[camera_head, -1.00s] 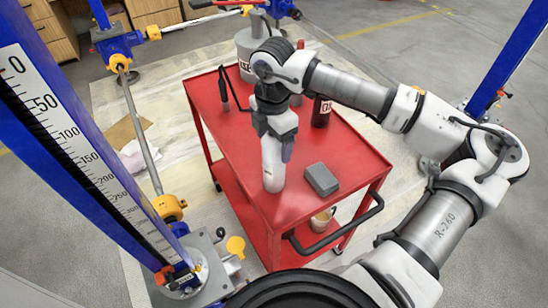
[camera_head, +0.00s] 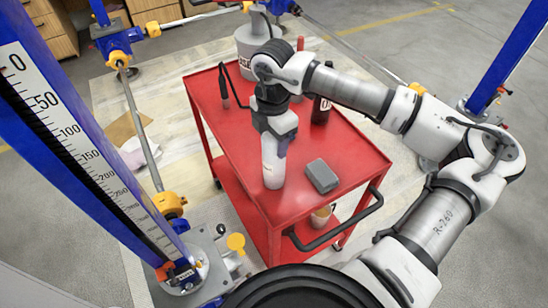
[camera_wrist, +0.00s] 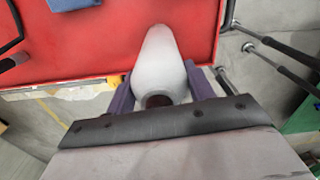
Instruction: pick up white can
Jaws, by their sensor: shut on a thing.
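The white can (camera_head: 273,168) is upright at the left-front part of the red cart's top (camera_head: 240,150). In the wrist view the can (camera_wrist: 160,62) lies between the two purple fingers of my gripper (camera_wrist: 158,88), which is shut on it. In the head view my gripper (camera_head: 275,145) is around the can's upper part, which the gripper partly hides. I cannot tell whether the can's base touches the cart top.
A grey box (camera_head: 321,176) lies on the cart just right of the can. A dark bottle (camera_head: 321,110) stands farther back. A black handle (camera_head: 335,232) is at the cart's front right. A blue post with a scale (camera_head: 85,150) rises at the left.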

